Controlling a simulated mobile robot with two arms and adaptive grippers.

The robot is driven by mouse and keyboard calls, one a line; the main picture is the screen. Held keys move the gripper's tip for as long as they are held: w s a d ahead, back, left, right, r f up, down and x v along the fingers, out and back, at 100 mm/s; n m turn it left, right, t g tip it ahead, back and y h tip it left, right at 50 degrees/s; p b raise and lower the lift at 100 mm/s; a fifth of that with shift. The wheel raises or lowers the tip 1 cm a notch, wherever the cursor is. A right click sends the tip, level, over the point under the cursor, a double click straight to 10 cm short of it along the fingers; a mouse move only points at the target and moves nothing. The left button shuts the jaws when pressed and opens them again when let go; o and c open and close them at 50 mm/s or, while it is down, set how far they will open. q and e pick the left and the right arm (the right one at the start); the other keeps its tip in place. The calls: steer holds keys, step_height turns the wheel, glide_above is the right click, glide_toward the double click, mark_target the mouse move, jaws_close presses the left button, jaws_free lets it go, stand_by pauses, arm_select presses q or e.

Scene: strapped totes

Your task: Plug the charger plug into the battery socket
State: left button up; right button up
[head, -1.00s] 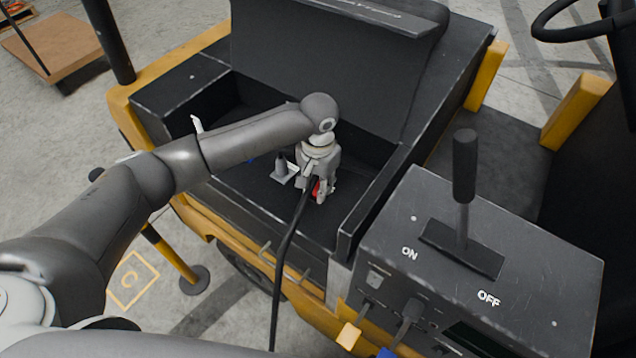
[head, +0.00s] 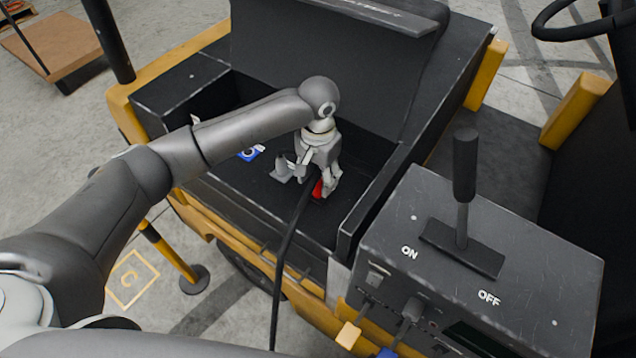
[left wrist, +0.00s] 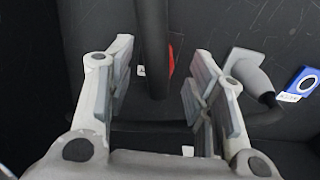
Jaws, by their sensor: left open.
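My left gripper (head: 318,188) is open inside the black battery compartment, pointing down. In the left wrist view its two fingers (left wrist: 160,90) stand apart, one on each side of a thick black cable (left wrist: 151,50). A red connector piece (head: 318,188) shows low by the fingers, and part of it shows behind the cable in the left wrist view (left wrist: 171,60). The cable runs from there over the compartment's front edge (head: 283,262). I cannot tell plug from socket in the red part; the gripper and cable hide the joint. My right gripper is not in view.
A grey cone-shaped piece (head: 283,172) with a pale plate stands left of the gripper. A blue ring-marked piece (head: 250,154) lies farther left. The raised lid (head: 330,60) stands behind. A lever console (head: 480,265) with tagged cables is at right.

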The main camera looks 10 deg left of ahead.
arm_select(q)
step_height(320, 180, up, 8)
steer(key=shift+r, duration=0.2)
stand_by(0.5)
